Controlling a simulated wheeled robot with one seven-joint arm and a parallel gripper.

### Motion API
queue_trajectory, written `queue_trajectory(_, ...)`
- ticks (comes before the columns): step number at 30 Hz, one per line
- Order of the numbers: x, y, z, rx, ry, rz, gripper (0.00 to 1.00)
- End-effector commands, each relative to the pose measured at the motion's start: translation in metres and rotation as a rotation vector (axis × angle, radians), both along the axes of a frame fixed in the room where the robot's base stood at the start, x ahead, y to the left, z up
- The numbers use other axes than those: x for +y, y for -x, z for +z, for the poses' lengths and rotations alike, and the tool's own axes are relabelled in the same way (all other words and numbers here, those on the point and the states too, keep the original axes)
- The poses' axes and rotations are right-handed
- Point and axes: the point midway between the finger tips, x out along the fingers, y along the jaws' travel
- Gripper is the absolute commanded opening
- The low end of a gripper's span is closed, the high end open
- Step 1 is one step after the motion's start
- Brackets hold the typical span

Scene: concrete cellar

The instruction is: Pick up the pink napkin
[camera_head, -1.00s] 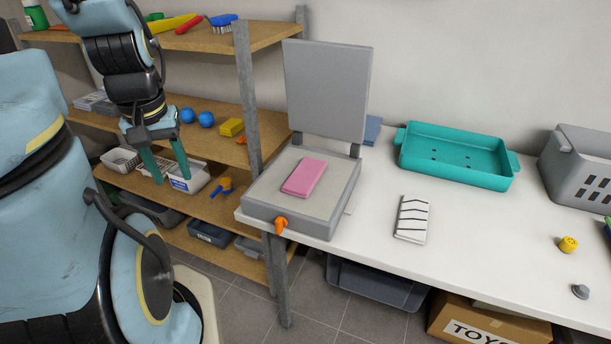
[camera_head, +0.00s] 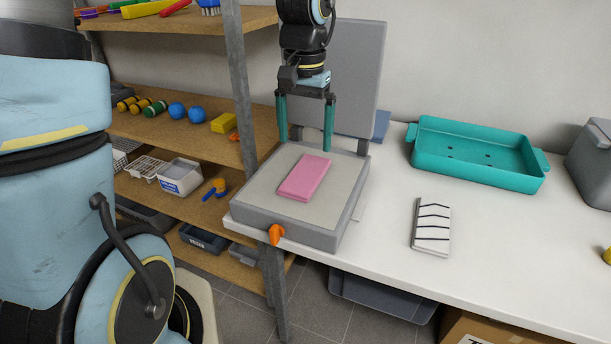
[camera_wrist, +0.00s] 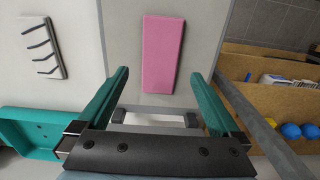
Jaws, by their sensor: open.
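The pink napkin (camera_head: 304,177) is a folded flat rectangle. It lies on the light top of a grey box-like device (camera_head: 262,204) with a raised grey lid (camera_head: 352,75) and an orange knob (camera_head: 276,233). My gripper (camera_head: 305,146) is open and empty, pointing down above the back part of the device, near the lid. In the wrist view the napkin (camera_wrist: 163,54) lies beyond and between the two green fingers (camera_wrist: 160,82), apart from them. Nothing hides the napkin.
A white table (camera_head: 390,210) bears the device, a white striped cloth (camera_head: 432,226) and a teal tray (camera_head: 475,177). A grey crate (camera_head: 593,170) stands at the right edge. Wooden shelves (camera_head: 195,142) with several items stand at the left.

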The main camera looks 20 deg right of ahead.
Motion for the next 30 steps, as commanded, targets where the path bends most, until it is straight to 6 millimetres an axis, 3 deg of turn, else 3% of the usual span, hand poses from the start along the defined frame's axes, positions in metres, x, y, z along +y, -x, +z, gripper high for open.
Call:
queue_trajectory(4, 0.001, 0.001, -0.023, 0.004, -0.003, 0.001, 1.00)
queue_trajectory(11, 0.003, 0.001, -0.039, 0.003, -0.001, 0.003, 1.00)
queue_trajectory(21, 0.007, 0.005, -0.083, 0.003, 0.000, 0.002, 1.00)
queue_trajectory(30, 0.007, 0.005, -0.087, 0.000, 0.001, 0.003, 0.99)
